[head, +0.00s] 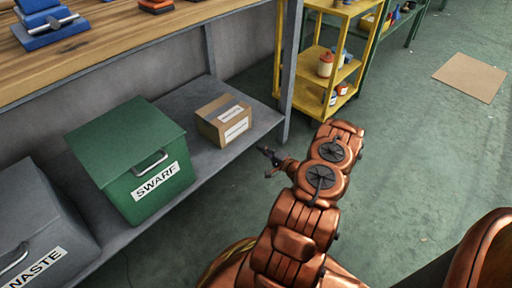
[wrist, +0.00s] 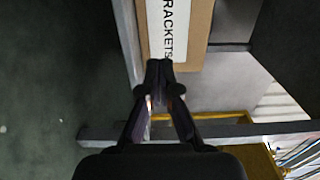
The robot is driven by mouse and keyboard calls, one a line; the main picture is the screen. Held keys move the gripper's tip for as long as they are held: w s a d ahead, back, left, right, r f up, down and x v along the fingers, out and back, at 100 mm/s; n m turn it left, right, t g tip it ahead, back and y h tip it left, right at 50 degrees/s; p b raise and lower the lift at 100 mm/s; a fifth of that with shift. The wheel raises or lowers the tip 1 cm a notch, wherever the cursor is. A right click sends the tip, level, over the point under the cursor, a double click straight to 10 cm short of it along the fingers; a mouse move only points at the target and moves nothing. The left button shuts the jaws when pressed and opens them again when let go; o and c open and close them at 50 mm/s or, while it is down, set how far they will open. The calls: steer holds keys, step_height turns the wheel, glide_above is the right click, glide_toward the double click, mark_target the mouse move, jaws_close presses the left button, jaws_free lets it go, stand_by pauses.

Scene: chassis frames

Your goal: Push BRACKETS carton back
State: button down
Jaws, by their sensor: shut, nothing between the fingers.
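The BRACKETS carton (head: 224,121) is a small brown cardboard box with grey tape and white labels. It sits on the grey lower shelf, to the right of the green SWARF bin. In the wrist view the carton (wrist: 191,35) is close, at the top, with its label reading "RACKETS" in the picture. My gripper (head: 266,160) is shut and empty, in front of the carton and to its right in the head view. In the wrist view the shut fingertips (wrist: 159,68) overlap the carton's label end; I cannot tell whether they touch it.
The green SWARF bin (head: 128,150) and grey WASTE bin (head: 38,225) stand left on the shelf (head: 192,168). A grey bench leg (head: 291,70) rises right of the carton. A yellow cart (head: 310,95) stands behind. Green floor (head: 410,140) is open at right, with a cardboard sheet (head: 470,78).

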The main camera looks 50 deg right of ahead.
mark_target(237, 132)
steer(key=w+b, duration=0.4)
steer(key=w, duration=0.8)
steer(key=shift+d, duration=0.1)
steer(key=shift+w, duration=0.1)
